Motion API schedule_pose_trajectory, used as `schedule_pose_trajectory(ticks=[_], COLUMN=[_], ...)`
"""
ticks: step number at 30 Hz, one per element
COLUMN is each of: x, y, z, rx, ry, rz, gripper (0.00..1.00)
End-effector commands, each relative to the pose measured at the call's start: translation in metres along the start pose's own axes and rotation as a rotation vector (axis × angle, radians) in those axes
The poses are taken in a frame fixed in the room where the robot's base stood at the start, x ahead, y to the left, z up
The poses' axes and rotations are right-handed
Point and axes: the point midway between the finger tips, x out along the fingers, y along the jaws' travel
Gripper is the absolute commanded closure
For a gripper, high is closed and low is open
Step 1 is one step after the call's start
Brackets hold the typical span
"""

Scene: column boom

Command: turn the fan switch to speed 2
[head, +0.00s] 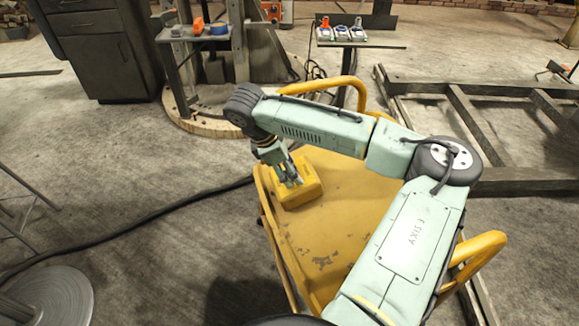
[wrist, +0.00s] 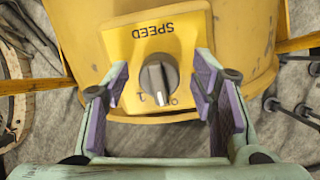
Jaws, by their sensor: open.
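The fan switch is a yellow box (head: 310,188) on the yellow cart; in the wrist view its face (wrist: 190,45) reads SPEED upside down. A round dark grey knob (wrist: 159,80) with a pale pointer bar sits on this face. The bar runs nearly up and down in the wrist view, its lower end between partly hidden marks. A 1 shows at lower left and what looks like an O at lower right. My gripper (wrist: 162,78) is open, its purple-padded fingers on either side of the knob, with gaps to it. In the head view my gripper (head: 291,182) hides the knob.
The yellow cart (head: 310,255) has raised handle rails at its far and right sides. A black cable (head: 140,222) crosses the floor at left. A small table (head: 385,44) with several devices stands behind the cart, and a metal frame (head: 480,130) lies at right.

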Motion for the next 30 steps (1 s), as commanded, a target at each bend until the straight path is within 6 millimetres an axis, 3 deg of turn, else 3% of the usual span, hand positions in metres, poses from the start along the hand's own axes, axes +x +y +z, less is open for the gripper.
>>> schedule_pose_trajectory(ticks=[2, 23, 30], x=[-0.0001, -0.0005, -0.0007], y=[0.0, 0.0, -0.0002], z=[0.0, 0.0, -0.0003], rx=[0.0, 0.0, 0.017], ry=[0.0, 0.0, 0.0], rz=[0.0, 0.0, -0.003], gripper=[0.48, 0.95, 0.96])
